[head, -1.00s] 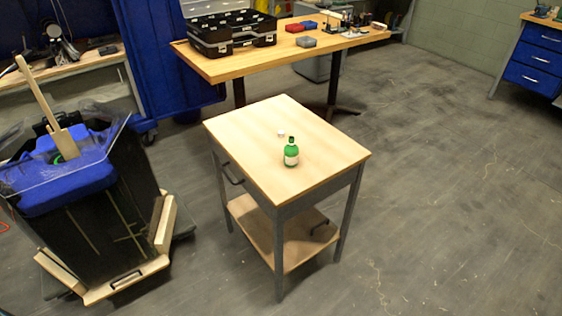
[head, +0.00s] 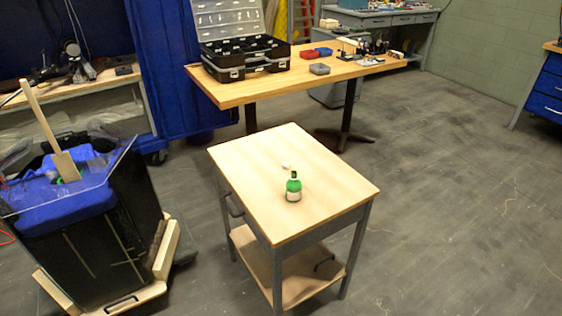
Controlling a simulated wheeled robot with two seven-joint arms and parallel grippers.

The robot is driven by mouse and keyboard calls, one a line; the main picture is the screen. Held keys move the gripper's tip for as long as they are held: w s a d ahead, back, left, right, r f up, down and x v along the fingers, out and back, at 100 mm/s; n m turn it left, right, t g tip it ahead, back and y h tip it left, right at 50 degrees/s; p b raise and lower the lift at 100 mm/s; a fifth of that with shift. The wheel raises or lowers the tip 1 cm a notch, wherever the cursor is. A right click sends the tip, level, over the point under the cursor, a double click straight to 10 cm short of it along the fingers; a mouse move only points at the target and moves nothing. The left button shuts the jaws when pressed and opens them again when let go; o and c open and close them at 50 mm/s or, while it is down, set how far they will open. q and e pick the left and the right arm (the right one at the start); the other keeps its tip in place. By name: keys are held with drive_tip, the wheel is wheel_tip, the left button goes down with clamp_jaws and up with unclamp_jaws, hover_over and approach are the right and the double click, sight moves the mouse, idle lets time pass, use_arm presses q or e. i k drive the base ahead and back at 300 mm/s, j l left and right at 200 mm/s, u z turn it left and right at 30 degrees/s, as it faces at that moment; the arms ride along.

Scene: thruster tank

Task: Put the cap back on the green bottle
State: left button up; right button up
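The green bottle (head: 293,187) stands upright on the light wooden top of a small cart (head: 330,199). It has a pale label and a dark neck; whether the neck is bare is too small to tell. A small white object, which looks like the cap (head: 286,166), lies on the cart top just behind the bottle, apart from it. Neither of my grippers is in view.
The cart has a side handle and a lower shelf (head: 300,285). A black bin with a blue lid (head: 70,195) stands left. A long workbench (head: 240,91) with an open toolbox (head: 240,55) is behind. Grey floor (head: 460,200) is clear on the right.

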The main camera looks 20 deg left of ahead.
sight(293, 185)
drive_tip(key=i+l+u, duration=0.8)
drive_tip(key=l, duration=0.35)
